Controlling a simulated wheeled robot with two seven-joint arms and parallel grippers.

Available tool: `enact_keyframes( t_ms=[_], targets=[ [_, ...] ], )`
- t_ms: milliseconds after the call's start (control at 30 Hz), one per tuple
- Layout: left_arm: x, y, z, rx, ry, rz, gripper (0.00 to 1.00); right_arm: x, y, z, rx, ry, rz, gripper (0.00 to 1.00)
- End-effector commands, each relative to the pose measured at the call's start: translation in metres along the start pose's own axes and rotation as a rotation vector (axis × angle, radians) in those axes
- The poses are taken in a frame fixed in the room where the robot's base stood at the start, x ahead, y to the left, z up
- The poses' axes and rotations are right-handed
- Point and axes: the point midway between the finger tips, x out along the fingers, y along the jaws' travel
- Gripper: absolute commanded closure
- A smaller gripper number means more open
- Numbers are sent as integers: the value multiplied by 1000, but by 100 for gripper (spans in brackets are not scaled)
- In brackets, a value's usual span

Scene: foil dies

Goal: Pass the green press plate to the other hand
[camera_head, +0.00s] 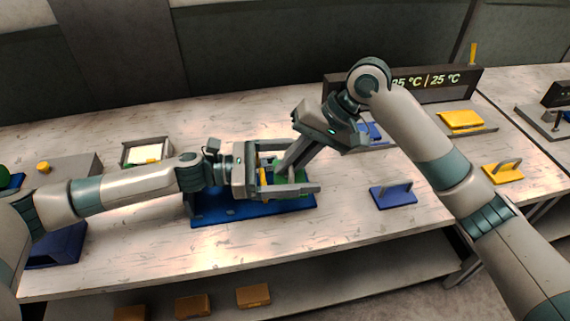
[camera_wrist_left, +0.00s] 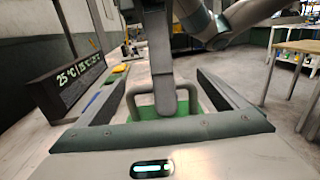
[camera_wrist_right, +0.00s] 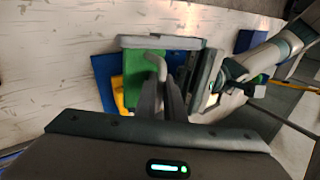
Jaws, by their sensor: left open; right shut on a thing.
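The green press plate (camera_head: 292,190) has a grey bar handle and is over the blue mat (camera_head: 215,213). My right gripper (camera_head: 284,166) reaches down from the right and is shut on the handle. The right wrist view shows the green plate (camera_wrist_right: 138,72) beyond the closed fingers (camera_wrist_right: 163,85). My left gripper (camera_head: 295,168) comes in from the left, open, with one finger on each side of the plate. In the left wrist view the green plate (camera_wrist_left: 193,106) and its handle (camera_wrist_left: 140,95) are between the open fingers. Whether those fingers touch it I cannot tell.
A yellow piece (camera_wrist_right: 118,92) is beside the green plate over the mat. A blue handled plate (camera_head: 393,195) is to the right, with yellow plates (camera_head: 502,172) farther right. A display box (camera_head: 440,83) stands behind my right arm. A small tray (camera_head: 130,156) is at the back left.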

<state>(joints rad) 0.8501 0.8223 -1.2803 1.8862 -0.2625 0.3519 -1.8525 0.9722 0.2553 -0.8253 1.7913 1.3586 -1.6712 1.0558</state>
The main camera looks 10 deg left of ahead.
Motion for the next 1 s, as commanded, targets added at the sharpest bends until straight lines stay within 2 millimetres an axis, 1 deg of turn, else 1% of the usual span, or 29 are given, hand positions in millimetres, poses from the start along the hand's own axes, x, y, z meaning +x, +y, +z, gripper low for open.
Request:
enact_keyframes(
  t_ms=[100, 200, 500, 567, 600, 767, 800, 867, 1000],
  targets=[
    [10, 0, 1, 2, -1, -1, 8, -1, -1, 0, -1, 2, -2, 100],
    [14, 0, 0, 1, 1, 0, 8, -1, -1, 0, -1, 1, -2, 100],
    [15, 0, 0, 1, 1, 1, 8, -1, -1, 0, -1, 2, -2, 100],
    [15, 0, 0, 1, 1, 1, 22, -1, -1, 0, -1, 2, -2, 100],
    [15, 0, 0, 1, 1, 1, 32, -1, -1, 0, -1, 2, -2, 100],
    [15, 0, 0, 1, 1, 1, 70, -1, -1, 0, -1, 1, -2, 100],
    [15, 1, 2, 3, -1, 1, 72, -1, -1, 0, -1, 1, -2, 84],
    [15, 1, 2, 3, -1, 1, 72, -1, -1, 0, -1, 1, -2, 70],
    [16, 0, 2, 3, -1, 1, 72, -1, -1, 0, -1, 0, -1, 69]
  ],
)
